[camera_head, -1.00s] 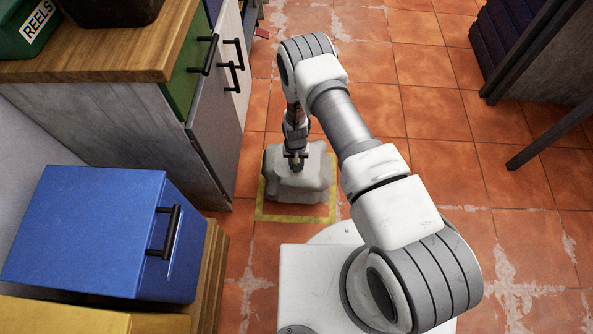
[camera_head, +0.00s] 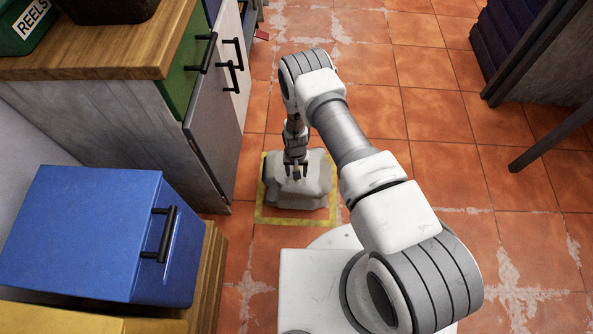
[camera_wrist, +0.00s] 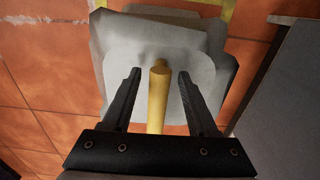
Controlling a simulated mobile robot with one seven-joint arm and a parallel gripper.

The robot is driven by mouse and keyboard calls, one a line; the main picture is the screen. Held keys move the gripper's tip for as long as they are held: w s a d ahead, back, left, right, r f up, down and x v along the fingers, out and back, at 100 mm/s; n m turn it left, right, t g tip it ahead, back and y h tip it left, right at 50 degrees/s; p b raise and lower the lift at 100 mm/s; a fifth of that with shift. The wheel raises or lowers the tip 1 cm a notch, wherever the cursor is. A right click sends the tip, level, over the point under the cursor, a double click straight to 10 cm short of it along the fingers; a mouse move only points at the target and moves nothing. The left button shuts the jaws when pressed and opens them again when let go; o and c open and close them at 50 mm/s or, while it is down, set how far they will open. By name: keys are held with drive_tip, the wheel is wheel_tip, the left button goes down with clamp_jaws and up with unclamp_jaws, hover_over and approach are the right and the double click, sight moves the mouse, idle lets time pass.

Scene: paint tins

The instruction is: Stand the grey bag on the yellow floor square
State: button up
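The grey bag (camera_head: 316,181) is a lumpy, squat shape on the floor. It stands inside the yellow floor square (camera_head: 267,218), whose outline shows in front of it and at its sides. In the wrist view the bag (camera_wrist: 208,65) fills the upper middle, with part of the yellow outline (camera_wrist: 219,16) beyond it. My gripper (camera_head: 296,172) is right above the bag. In the wrist view my gripper (camera_wrist: 158,75) is open. Its fingers stand apart on either side of a yellow rod-like piece, with gaps on both sides. I cannot tell how this piece joins the bag.
A cabinet with black handles (camera_head: 215,85) stands close left of the square. A blue drawer box (camera_head: 80,230) is at the front left. A dark table (camera_head: 545,60) with a leg is at the upper right. Tiled floor (camera_head: 430,110) is clear right of my arm.

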drive_tip(key=w+d+r+t+y+p, duration=0.1)
drive_tip(key=w+d+r+p, duration=0.15)
drive_tip(key=r, duration=2.25)
drive_tip(key=w+d+r+t+p, duration=0.1)
drive_tip(key=d+r+p, duration=0.15)
drive_tip(key=r, duration=2.15)
drive_tip(key=s+d+r+t, duration=0.1)
drive_tip(key=s+d+r, duration=0.25)
drive_tip(key=r, duration=0.55)
drive_tip(key=s+d+r+t, duration=0.1)
drive_tip(key=s+d+r, duration=0.1)
drive_tip(key=s, duration=0.5)
drive_tip(key=s+d+r, duration=0.2)
drive_tip(key=s+r, duration=0.3)
drive_tip(key=s, duration=0.2)
drive_tip(key=s+d+r+t, duration=0.1)
drive_tip(key=s+d+r, duration=0.1)
drive_tip(key=s+r, duration=0.2)
drive_tip(key=s, duration=0.2)
drive_tip(key=shift+s+d+t+h, duration=0.2)
drive_tip(key=shift+s+t+h, duration=0.1)
drive_tip(key=shift+s+h, duration=0.1)
